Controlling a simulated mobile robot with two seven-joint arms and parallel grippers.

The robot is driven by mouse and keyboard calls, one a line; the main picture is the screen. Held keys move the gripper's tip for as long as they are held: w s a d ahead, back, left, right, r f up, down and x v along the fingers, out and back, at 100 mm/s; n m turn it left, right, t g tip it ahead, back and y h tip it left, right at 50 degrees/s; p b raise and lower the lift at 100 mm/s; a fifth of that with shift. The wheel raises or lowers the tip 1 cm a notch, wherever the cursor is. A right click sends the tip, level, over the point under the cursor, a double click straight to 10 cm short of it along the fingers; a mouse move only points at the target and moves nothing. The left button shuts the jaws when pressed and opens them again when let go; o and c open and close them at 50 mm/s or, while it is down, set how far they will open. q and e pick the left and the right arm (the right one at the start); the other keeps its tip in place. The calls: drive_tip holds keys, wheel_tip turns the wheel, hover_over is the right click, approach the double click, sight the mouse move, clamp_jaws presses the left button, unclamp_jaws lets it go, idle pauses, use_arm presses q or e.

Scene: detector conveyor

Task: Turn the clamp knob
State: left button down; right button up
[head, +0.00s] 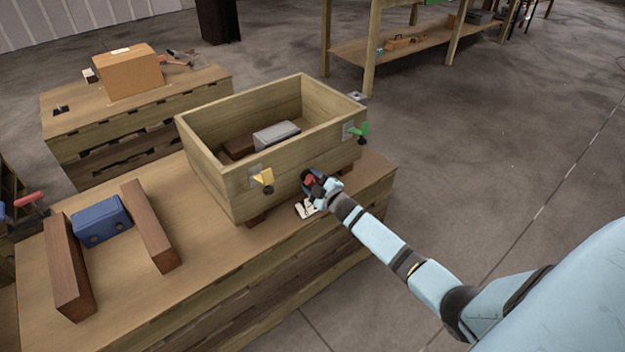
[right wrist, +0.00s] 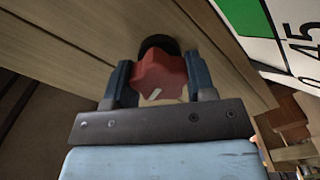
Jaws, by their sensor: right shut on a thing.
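The red lobed clamp knob (right wrist: 158,76) sits on a black round base against the wooden front wall of the box (head: 222,190). My right gripper (right wrist: 160,68) has one blue finger on each side of the knob and is shut on it. A small white line shows on the knob's near face. In the head view my right gripper (head: 314,183) reaches the front of the box, and only a bit of red shows there; the rest of the knob is hidden. My left gripper is not in view.
A yellow knob (head: 263,177) and a green knob (head: 360,130) with metal plates are on the same box, to either side. Grey and brown blocks lie inside it. A blue block (head: 101,221) stands between two brown bars on the bench (head: 197,263). Open floor lies right.

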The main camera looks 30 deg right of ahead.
idle(0.4)
drive_tip(key=o, duration=0.9)
drive_tip(key=s+p, duration=0.1)
drive_tip(key=s, duration=0.8)
drive_tip(key=s+d+p, duration=0.1)
drive_tip(key=s, duration=0.3)
drive_tip(key=shift+s+p, duration=0.3)
drive_tip(key=shift+s, duration=0.1)
